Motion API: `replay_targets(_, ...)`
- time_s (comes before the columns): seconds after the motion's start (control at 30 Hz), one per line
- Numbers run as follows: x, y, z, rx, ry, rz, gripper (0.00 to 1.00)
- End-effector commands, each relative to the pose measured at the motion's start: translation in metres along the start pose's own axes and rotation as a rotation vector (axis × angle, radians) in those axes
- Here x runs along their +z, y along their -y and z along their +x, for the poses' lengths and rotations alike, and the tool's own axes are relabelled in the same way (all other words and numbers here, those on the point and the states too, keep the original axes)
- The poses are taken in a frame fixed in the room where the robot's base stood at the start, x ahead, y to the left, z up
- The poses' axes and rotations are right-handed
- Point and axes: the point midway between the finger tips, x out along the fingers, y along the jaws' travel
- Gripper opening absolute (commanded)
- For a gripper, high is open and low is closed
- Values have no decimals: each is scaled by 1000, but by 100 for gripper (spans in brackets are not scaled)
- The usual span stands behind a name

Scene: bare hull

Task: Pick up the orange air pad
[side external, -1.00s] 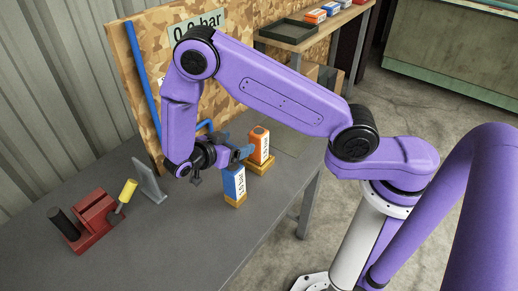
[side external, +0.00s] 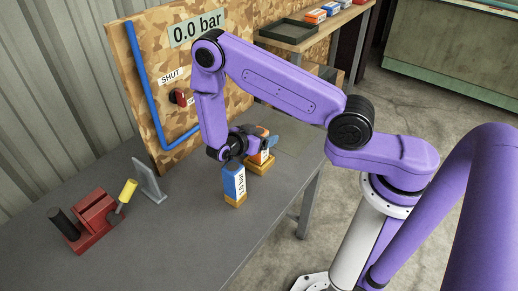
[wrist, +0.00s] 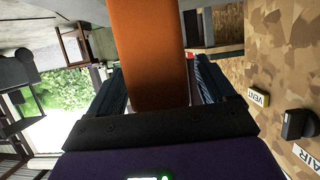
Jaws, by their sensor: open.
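The orange air pad (side external: 263,158) stands upright on a tan base in the side external view, behind and right of the blue pad, with its upper part partly hidden by my gripper. In the wrist view the orange air pad (wrist: 145,45) fills the upper middle, between the two jaws. My gripper (side external: 261,142) is at the upper part of the orange pad. In the wrist view my gripper (wrist: 160,85) is open, with one finger on each side of the pad. A gap shows on the right side; contact on the left I cannot tell.
The blue pad (side external: 233,182) stands on a tan base close to the orange one. A grey upright plate (side external: 150,181) and a red fixture (side external: 94,219) are at left. A camouflage panel (side external: 176,82) stands behind. The table's front middle is clear.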

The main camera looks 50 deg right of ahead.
Motion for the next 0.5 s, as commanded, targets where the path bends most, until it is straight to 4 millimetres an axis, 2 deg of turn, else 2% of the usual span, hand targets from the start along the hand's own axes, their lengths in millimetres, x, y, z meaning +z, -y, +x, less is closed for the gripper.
replay_targets(0.1, 0, 0, 10, 2, 0, 0, 83)
replay_targets(0.37, 0, 0, 11, -1, 1, 0, 83)
replay_targets(0.5, 0, 0, 11, -1, 1, 0, 37)
